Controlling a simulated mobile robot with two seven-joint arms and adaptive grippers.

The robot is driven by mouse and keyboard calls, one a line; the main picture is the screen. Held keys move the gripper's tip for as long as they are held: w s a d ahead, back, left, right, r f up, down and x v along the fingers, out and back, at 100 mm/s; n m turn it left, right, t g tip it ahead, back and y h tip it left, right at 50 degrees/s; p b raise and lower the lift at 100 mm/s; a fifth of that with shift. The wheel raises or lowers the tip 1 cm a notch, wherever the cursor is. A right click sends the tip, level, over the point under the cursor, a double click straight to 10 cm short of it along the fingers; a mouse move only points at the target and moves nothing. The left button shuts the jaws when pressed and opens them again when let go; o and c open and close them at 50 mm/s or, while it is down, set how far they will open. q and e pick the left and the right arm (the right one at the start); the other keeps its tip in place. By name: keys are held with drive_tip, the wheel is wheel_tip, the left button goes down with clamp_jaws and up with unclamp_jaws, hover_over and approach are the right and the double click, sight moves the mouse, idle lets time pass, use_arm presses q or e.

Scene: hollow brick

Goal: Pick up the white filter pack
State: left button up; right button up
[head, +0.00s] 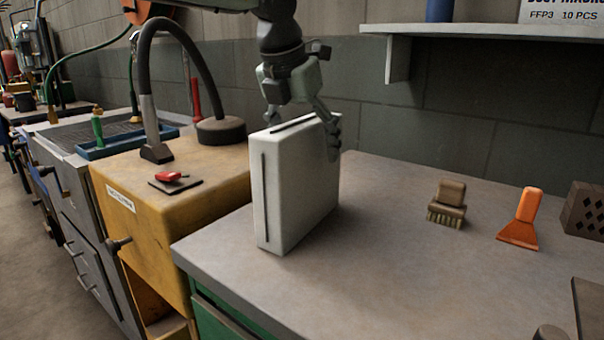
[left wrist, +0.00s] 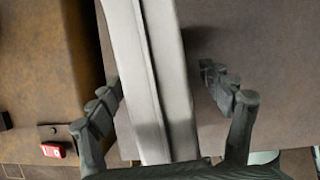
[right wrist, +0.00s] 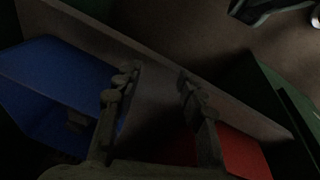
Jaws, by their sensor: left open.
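The white filter pack (head: 290,190) stands upright on the grey bench near its left end, a tall thin box with dark slots along its edges. My left gripper (head: 303,125) is over its top, with one finger on the near right face and the other mostly hidden behind the pack. In the left wrist view the pack (left wrist: 152,75) runs between the open fingers of the left gripper (left wrist: 165,85), with a gap visible on each side. My right gripper (right wrist: 155,85) is open and empty in the dark right wrist view.
The grey bench (head: 390,260) holds a brush (head: 447,204), an orange scraper (head: 521,220) and a dark perforated block (head: 583,210). A yellow cabinet (head: 170,205) with a black hose stands left. A shelf (head: 480,29) hangs above. Blue (right wrist: 60,90) and red (right wrist: 240,153) surfaces flank the right gripper.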

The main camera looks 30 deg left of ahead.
use_arm(q)
drive_tip(key=shift+f, duration=0.1)
idle(0.4)
drive_tip(key=shift+f+b, duration=0.2)
drive_tip(key=shift+b, duration=0.25)
drive_tip(key=shift+c, duration=0.2)
drive_tip(key=c, duration=1.7)
